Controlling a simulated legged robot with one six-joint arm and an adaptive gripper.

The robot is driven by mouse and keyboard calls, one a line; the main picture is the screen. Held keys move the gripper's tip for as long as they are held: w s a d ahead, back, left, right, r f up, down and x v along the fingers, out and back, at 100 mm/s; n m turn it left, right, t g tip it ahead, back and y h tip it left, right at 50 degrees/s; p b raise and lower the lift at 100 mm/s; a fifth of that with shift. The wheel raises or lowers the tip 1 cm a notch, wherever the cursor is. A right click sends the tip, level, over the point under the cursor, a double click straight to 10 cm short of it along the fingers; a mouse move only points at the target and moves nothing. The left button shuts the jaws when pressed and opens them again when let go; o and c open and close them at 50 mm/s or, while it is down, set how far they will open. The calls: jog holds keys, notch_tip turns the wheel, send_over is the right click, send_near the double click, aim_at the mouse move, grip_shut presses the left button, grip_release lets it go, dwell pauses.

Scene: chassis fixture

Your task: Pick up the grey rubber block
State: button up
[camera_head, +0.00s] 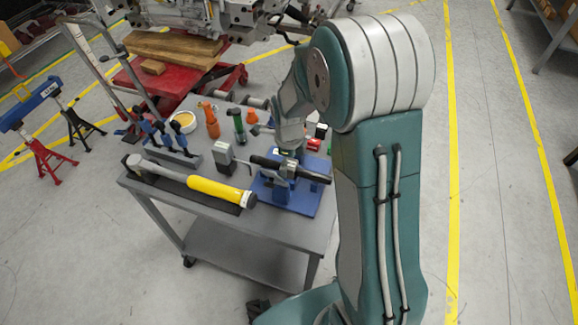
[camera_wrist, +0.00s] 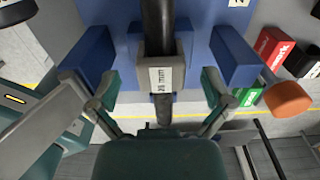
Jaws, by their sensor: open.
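A grey block (camera_wrist: 163,72) with a white label reading about "30 mm" sits on a black bar (camera_wrist: 158,18) above a blue fixture plate (camera_wrist: 105,12). In the head view the blue plate (camera_head: 303,200) lies on the grey cart, and the block is hard to make out near my gripper (camera_head: 288,152). In the wrist view my gripper (camera_wrist: 158,88) is open, with one teal-padded finger on each side of the block and a gap visible on both sides. Whether the block is rubber cannot be told.
Blue posts (camera_wrist: 235,55) flank the block. Red and green boxes (camera_wrist: 270,47) and an orange item (camera_wrist: 288,98) are at right.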

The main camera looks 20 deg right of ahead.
jog(key=shift+d+f, duration=0.1)
jog(key=shift+f, duration=0.7)
jog(key=c, duration=1.3)
jog(key=shift+c, duration=0.2)
jog(key=shift+r, duration=0.15)
jog(key=shift+r, duration=0.3)
notch_tip(320, 180, up, 2)
jog(key=shift+r, duration=0.2)
jog(key=s+d+r, duration=0.1)
jog(key=s+r, duration=0.2)
jog(key=s, duration=0.1)
jog(key=s+d+r, duration=0.1)
jog(key=s+r, duration=0.2)
jog(key=s, duration=0.2)
jog(key=s+d+r, duration=0.2)
jog(key=s+r, duration=0.1)
jog(key=s, duration=0.1)
jog(key=shift+s+d+r, duration=0.1)
jog(key=shift+s+r, duration=0.1)
jog(key=shift+r, duration=0.2)
